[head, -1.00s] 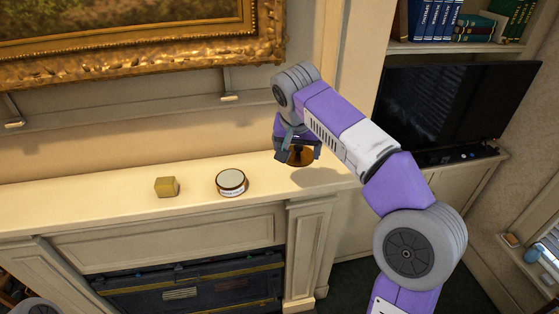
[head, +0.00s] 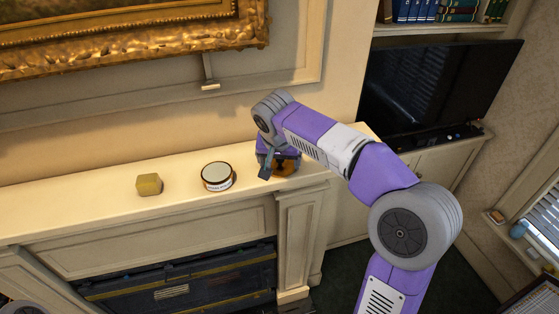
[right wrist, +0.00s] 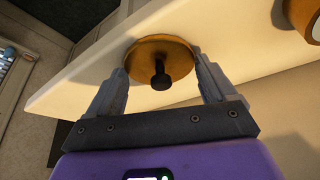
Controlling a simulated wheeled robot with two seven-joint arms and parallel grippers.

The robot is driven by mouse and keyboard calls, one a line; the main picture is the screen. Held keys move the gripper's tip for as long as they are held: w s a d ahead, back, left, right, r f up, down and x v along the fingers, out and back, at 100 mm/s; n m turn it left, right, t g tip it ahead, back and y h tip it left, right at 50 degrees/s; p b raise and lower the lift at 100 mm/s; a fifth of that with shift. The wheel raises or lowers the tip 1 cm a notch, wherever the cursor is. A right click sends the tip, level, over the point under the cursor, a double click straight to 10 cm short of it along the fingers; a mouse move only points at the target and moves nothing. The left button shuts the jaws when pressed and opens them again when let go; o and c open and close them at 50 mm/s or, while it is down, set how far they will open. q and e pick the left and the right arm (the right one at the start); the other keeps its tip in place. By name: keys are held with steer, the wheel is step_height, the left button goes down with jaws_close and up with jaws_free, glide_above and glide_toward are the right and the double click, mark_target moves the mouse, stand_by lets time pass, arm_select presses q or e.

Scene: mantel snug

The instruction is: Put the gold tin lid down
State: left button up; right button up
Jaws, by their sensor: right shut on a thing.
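The gold tin lid (right wrist: 160,45) is a round, flat disc with a dark knob in its middle. My right gripper (right wrist: 160,68) is shut on it, with a finger at either side of its rim. In the head view the lid (head: 288,168) shows partly behind my right gripper (head: 278,170), low over the right end of the cream mantel shelf (head: 80,205). I cannot tell whether the lid touches the shelf. My left gripper is out of view.
A round labelled tin (head: 218,178) with a pale top stands left of my right gripper. A small yellowish block (head: 149,184) sits farther left. The shelf is bare between and beyond them. A gold picture frame (head: 150,50) hangs above, and a dark screen (head: 440,90) stands right.

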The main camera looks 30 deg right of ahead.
steer(key=o, duration=0.6)
steer(key=shift+f, duration=0.15)
steer(key=shift+o, duration=1.2)
steer(key=shift+r, duration=0.3)
steer(key=p+v, duration=0.1)
steer(key=v, duration=1)
steer(key=shift+s+r, duration=0.15)
steer(key=shift+r, duration=0.15)
steer(key=shift+a, duration=0.15)
